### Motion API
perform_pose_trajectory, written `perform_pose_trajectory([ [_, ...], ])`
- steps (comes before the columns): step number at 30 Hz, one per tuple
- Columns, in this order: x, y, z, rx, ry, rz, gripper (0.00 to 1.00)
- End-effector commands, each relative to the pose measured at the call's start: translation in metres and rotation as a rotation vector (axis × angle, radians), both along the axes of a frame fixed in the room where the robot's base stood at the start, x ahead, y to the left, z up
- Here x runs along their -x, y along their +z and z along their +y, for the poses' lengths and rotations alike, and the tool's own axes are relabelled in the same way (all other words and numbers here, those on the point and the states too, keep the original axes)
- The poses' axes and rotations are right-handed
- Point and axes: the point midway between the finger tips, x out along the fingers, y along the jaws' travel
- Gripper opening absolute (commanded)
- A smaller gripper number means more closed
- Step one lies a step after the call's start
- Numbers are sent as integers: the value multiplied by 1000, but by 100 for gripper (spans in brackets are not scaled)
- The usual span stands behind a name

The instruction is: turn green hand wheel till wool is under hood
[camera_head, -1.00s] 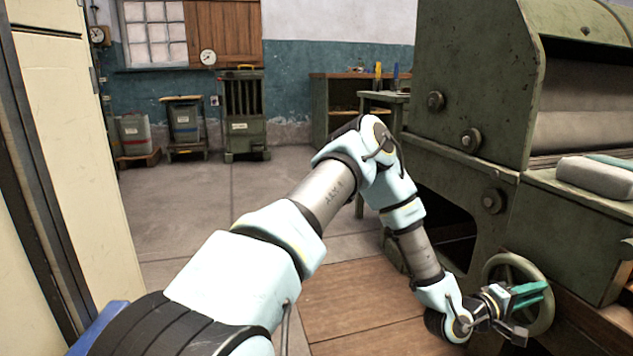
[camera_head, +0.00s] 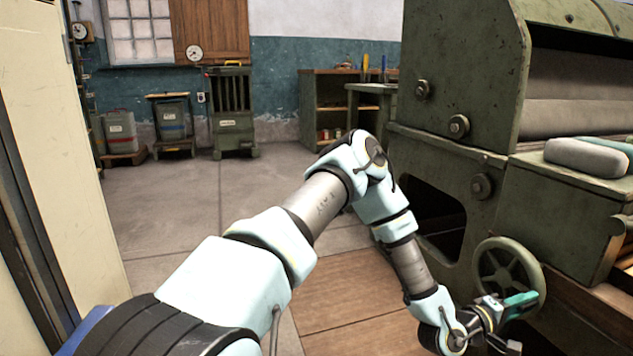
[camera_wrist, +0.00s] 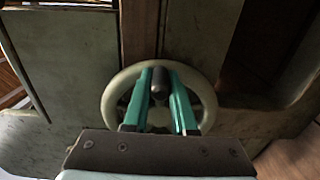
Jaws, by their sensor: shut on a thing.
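The green hand wheel (camera_head: 479,272) is on the front of the green machine at the lower right of the head view. Its round rim (camera_wrist: 111,104) also shows in the wrist view behind my jaws. My gripper (camera_head: 526,302) is at the wheel's lower right part, its green fingers (camera_wrist: 160,88) shut on a dark handle knob (camera_wrist: 159,82) on the wheel. A pale grey padded bundle (camera_head: 586,158), seemingly the wool, lies on the feed bed in front of the rollers. The green hood (camera_head: 462,65) rises behind it. The bundle is outside the hood opening.
The machine's side has an open dark recess (camera_head: 436,222) left of the wheel. A pale cabinet (camera_head: 45,160) stands close at the left.

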Motion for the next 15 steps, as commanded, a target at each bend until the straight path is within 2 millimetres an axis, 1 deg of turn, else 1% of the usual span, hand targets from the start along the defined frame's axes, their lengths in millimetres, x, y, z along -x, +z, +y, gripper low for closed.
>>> perform_pose_trajectory([
  [4, 2, 1, -1, 1, -4, 1, 0],
  [7, 2, -3, -1, 1, -5, 2, 0],
  [15, 0, -36, -1, 3, -6, 2, 0],
])
